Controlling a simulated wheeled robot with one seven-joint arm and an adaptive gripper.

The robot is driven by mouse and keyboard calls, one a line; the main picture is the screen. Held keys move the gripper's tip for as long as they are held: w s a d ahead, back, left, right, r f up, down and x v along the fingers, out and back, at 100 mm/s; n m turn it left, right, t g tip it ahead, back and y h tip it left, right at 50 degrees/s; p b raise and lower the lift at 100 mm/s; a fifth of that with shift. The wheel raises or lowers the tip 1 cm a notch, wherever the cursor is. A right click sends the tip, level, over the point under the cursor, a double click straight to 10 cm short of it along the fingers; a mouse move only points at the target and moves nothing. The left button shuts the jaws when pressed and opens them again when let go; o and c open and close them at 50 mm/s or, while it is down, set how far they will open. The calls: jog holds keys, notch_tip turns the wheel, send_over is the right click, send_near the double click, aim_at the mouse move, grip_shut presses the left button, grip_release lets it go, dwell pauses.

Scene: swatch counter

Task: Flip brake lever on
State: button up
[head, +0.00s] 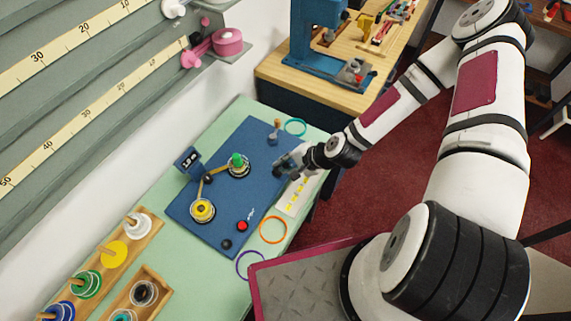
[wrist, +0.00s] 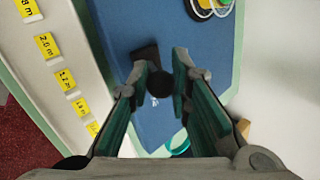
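The blue machine panel (head: 222,180) lies on the green counter. My gripper (head: 281,166) is low over the panel's right edge in the head view. In the wrist view my gripper (wrist: 165,62) is open, with its two fingers apart. A dark round knob (wrist: 183,82), which looks like the brake lever's end, shows between the fingers, nearer the right one. I cannot tell whether it touches a finger.
The panel carries a red button (head: 242,226), a black knob (head: 227,243), a yellow spool (head: 202,210) and a green-topped post (head: 238,165). A strip of yellow labels (head: 294,196) lies beside it. Coloured rings, including an orange one (head: 273,242), lie around. Wooden spool racks stand at lower left.

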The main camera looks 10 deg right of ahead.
jog(key=o, duration=0.4)
jog(key=shift+w, duration=0.15)
jog(key=shift+o, duration=0.2)
jog(key=v, duration=1.2)
